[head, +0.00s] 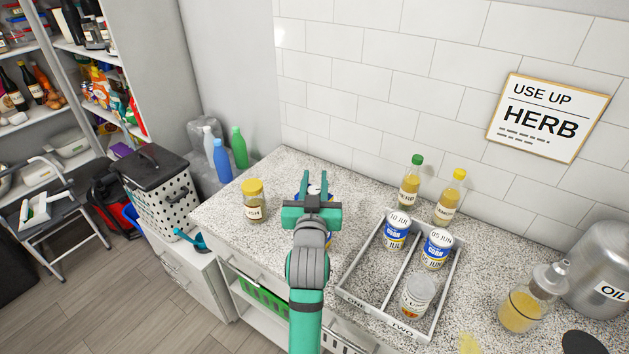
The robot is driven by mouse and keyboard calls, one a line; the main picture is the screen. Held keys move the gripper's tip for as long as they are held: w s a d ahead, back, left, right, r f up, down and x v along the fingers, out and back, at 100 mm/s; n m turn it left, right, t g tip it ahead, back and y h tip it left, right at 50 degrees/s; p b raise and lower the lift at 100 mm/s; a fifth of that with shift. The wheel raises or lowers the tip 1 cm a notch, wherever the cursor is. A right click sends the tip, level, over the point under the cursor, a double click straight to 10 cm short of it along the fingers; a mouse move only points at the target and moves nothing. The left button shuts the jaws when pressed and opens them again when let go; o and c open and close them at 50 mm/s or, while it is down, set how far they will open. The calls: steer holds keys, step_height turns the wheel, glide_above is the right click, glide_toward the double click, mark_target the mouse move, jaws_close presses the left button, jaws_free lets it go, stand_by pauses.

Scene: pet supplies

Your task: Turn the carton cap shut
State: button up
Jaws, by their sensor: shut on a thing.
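My gripper (314,188) is in the middle of the head view, over the speckled counter. Its teal fingers are shut on a small white-topped thing (314,190), which shows between them with a dark mark on top. Bits of blue show beside the fingers and beside my wrist, like the labels on the cans nearby. My gripper and arm hide most of this thing, so I cannot tell its shape or whether it is a cap. No carton can be clearly made out in this view.
A yellow-lidded jar (254,202) stands left of my gripper. A divided tray (385,302) to the right holds blue-labelled cans (396,232) and a white-lidded jar (417,296). Two bottles (410,184) stand behind it. An oil dispenser (531,300) and a metal canister (597,268) are far right.

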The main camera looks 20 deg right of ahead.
mark_target(329, 196)
steer(key=shift+h, duration=0.3)
steer(key=s+m+g+h, duration=0.1)
steer(key=m+g+h, duration=0.2)
steer(key=m+g, duration=0.3)
steer(key=s+d+m+g+h, duration=0.1)
steer(key=s+m+g+h, duration=0.1)
steer(key=m+g, duration=0.4)
steer(key=s+d+m+g+h, duration=0.1)
steer(key=m+g+h, duration=0.3)
steer(key=g, duration=0.7)
steer(key=shift+s+d+m, duration=0.1)
steer(key=shift+s+m, duration=0.2)
steer(key=shift+m, duration=0.6)
steer(key=shift+s+m+g+y, duration=0.2)
steer(key=shift+m+g+y, duration=0.1)
steer(key=shift+m+g, duration=0.55)
steer(key=shift+s+a+m+g+y, duration=0.15)
steer(key=shift+a+m+g+y, duration=0.25)
steer(key=shift+g, duration=0.45)
steer(key=shift+s+d+f+m+g+y, duration=0.15)
steer(key=shift+s+m+g+y, duration=0.2)
steer(key=shift+m+g+y, duration=0.4)
steer(key=shift+g, duration=0.25)
